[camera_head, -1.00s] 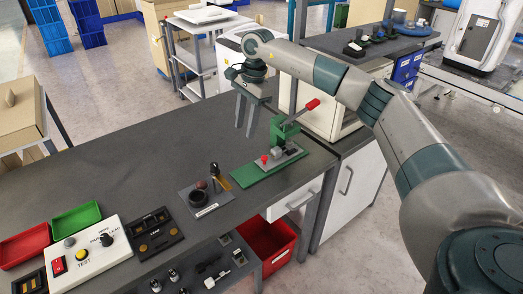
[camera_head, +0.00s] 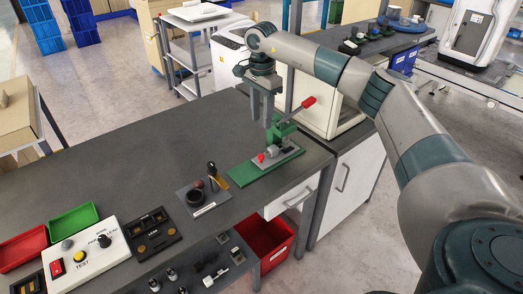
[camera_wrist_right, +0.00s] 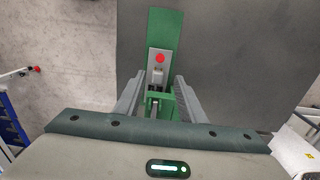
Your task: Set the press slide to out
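The green press (camera_head: 277,128) stands near the right end of the grey bench, on a green base (camera_head: 245,177). Its grey slide (camera_head: 285,156) lies along the base, with a red knob (camera_head: 261,157) at its front end; the knob also shows in the right wrist view (camera_wrist_right: 160,58). The press lever ends in a red handle (camera_head: 309,102). My right gripper (camera_head: 262,112) points down, above and just behind the press. In the right wrist view its two fingers (camera_wrist_right: 158,78) are apart, with press parts seen between them. I cannot tell any contact. My left gripper is not in view.
Left of the press are a small stand with a dark knob (camera_head: 196,197), a black tray (camera_head: 153,233), a white control box (camera_head: 88,259), and green (camera_head: 74,220) and red (camera_head: 22,248) trays. A white cabinet stands behind the press. The bench's left middle is clear.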

